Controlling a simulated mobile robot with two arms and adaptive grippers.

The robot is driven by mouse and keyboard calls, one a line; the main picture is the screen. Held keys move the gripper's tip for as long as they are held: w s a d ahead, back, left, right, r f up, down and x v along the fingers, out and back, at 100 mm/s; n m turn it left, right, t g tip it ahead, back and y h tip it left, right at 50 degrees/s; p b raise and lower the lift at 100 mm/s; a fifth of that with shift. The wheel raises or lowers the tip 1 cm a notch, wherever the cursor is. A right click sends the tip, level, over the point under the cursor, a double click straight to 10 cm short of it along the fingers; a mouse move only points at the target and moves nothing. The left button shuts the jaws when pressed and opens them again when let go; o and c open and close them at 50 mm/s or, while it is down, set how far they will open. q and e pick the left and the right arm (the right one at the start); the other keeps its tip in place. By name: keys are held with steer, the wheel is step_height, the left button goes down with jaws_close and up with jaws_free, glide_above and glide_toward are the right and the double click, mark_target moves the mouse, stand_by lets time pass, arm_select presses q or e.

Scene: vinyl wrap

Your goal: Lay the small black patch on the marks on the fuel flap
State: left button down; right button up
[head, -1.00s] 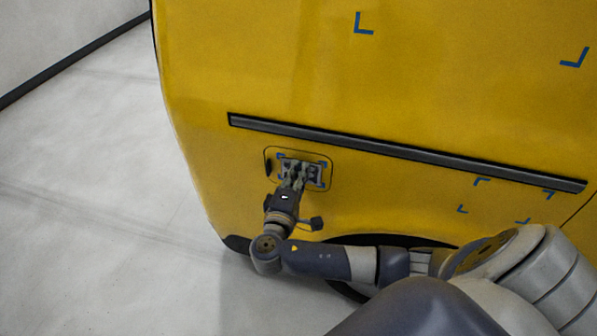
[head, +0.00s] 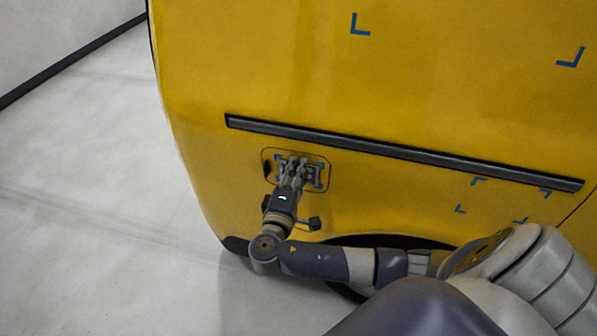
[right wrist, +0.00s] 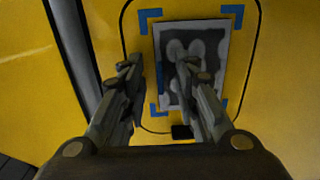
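The fuel flap (head: 319,157) is a rounded outline on the yellow body panel, with blue corner marks (right wrist: 232,13). The small patch (right wrist: 211,42), dark with rounded grey spots and a pale edge, lies at the flap between the marks, slightly turned. I cannot tell whether it is flat against the flap all over. My right gripper (head: 294,163) is in front of the flap. In the right wrist view its two fingers (right wrist: 160,78) stand apart, the right one in front of the patch and hiding part of it. My left gripper is out of view.
A dark trim strip (head: 400,151) runs across the panel above the flap. Other blue corner marks show at the upper right (head: 359,25) and lower right (head: 481,182). Pale floor (head: 90,220) lies open at left.

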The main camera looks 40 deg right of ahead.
steer(key=shift+s+a, duration=0.1)
steer(key=v, duration=1.1)
steer(key=shift+s+a, duration=0.3)
